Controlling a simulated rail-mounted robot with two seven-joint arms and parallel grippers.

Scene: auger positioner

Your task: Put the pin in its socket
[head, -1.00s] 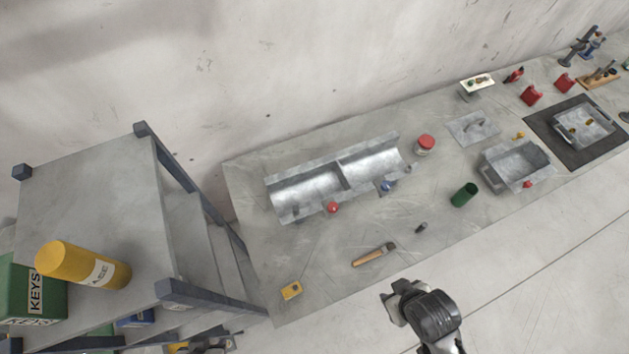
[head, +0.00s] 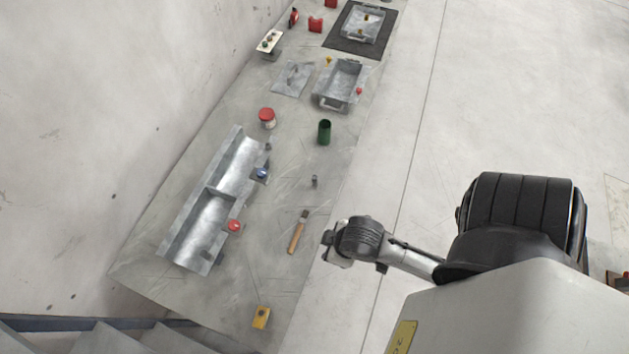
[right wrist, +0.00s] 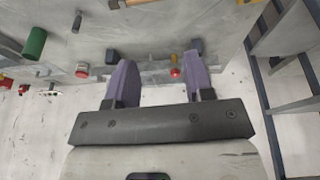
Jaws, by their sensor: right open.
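A small dark grey upright peg (head: 314,181), which may be the pin, stands on the bench top; it also shows in the right wrist view (right wrist: 77,22). I cannot tell for certain which thing is the pin or where its socket is. A grey metal double trough (head: 211,200) lies along the wall side, with a red knob (head: 234,225) and a blue knob (head: 262,174) on its near side. My right gripper (head: 335,248) is off the bench's front edge, right of the brush. In the right wrist view its purple fingers (right wrist: 162,72) are apart and empty. My left gripper is out of view.
A grey box (head: 338,83) stands further along. A shelf (right wrist: 285,50) is right in the wrist view. Floor beside the bench is clear.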

